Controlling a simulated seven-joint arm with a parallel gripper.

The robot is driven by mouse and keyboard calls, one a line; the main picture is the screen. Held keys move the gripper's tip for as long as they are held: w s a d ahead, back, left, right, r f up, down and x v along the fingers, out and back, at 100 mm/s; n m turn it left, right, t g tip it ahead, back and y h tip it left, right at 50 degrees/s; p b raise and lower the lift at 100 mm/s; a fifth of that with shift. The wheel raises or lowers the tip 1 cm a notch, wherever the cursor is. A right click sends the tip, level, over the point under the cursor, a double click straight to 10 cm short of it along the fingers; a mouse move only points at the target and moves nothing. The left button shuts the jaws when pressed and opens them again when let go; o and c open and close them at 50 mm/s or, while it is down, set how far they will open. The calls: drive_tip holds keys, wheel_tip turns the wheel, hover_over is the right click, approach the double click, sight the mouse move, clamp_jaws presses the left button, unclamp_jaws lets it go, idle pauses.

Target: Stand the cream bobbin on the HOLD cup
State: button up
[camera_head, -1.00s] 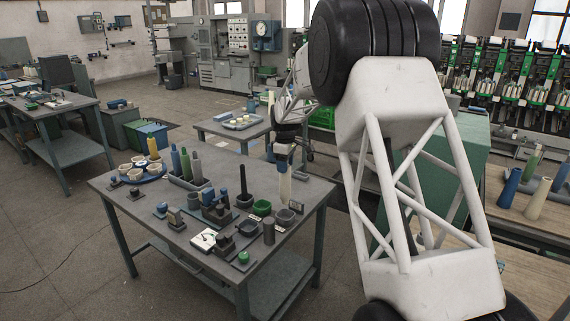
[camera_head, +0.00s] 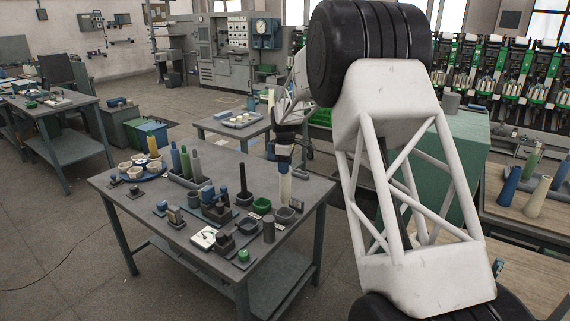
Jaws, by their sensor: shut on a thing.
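My gripper (camera_head: 284,160) is shut on the cream bobbin (camera_head: 285,188), near the right end of the grey worktable. The bobbin is upright and hangs down from the jaws. Its lower end is close to a dark grey cup (camera_head: 286,215) at the table's right. I cannot tell whether it is in, behind or above that cup. A green cup (camera_head: 262,206) stands just to the left.
A grey cylinder (camera_head: 269,229) stands in front of the cups. A tray with several upright bobbins (camera_head: 186,165) and a blue plate with pale cups (camera_head: 153,175) are farther left. A small white-faced gauge (camera_head: 205,238) lies near the front edge.

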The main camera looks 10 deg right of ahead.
sight(285, 183)
drive_tip(key=shift+f, duration=3.3)
idle(0.6)
drive_tip(key=shift+f, duration=0.95)
idle(0.6)
drive_tip(key=o, duration=1)
drive_tip(key=shift+c, duration=0.2)
drive_tip(key=shift+r, duration=0.1)
drive_tip(key=shift+r, duration=3.8)
drive_tip(key=shift+s+r, duration=0.1)
